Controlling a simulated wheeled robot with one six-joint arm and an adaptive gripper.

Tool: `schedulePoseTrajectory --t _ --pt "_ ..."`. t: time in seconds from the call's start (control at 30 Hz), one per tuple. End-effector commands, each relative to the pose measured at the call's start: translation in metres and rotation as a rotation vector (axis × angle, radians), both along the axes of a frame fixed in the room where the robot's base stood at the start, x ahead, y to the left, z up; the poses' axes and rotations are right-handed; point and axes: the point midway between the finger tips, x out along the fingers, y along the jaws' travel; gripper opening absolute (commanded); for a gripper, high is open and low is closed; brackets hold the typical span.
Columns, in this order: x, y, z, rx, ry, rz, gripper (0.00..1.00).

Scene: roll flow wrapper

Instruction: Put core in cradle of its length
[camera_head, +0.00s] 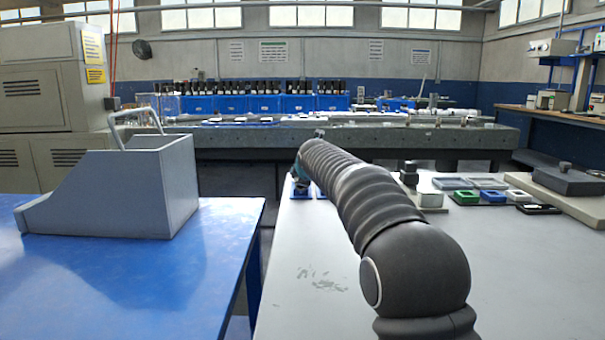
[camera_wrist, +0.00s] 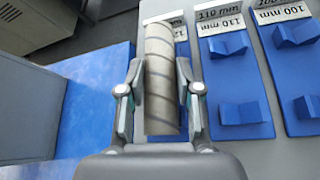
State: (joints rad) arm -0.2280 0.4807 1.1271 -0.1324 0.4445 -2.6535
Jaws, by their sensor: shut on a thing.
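A grey-beige core (camera_wrist: 161,50) with dark spiral lines is between the fingers of my gripper (camera_wrist: 160,78) in the wrist view. My gripper is shut on it, and the core's long axis runs up the picture. To the right is a cradle marked 110 mm (camera_wrist: 238,85), with two V-shaped blocks on a blue plate. Further right is a cradle marked 100 mm (camera_wrist: 285,75), cut by the picture edge. In the head view my arm hides the core and most of the cradles.
A blue table (camera_head: 130,280) with a grey sloped bin (camera_head: 125,190) stands left, across a gap from the grey table (camera_head: 310,295). Green, blue and white small trays (camera_head: 466,197) and a dark block (camera_head: 570,180) lie at the grey table's right.

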Motion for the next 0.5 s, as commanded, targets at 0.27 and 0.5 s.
schedulePoseTrajectory --t 0.27,0.5 --pt "0.0 0.0 -0.0053 0.0 -0.001 0.001 0.02" --pt "0.0 0.0 -0.0053 0.0 -0.001 0.0 0.41"
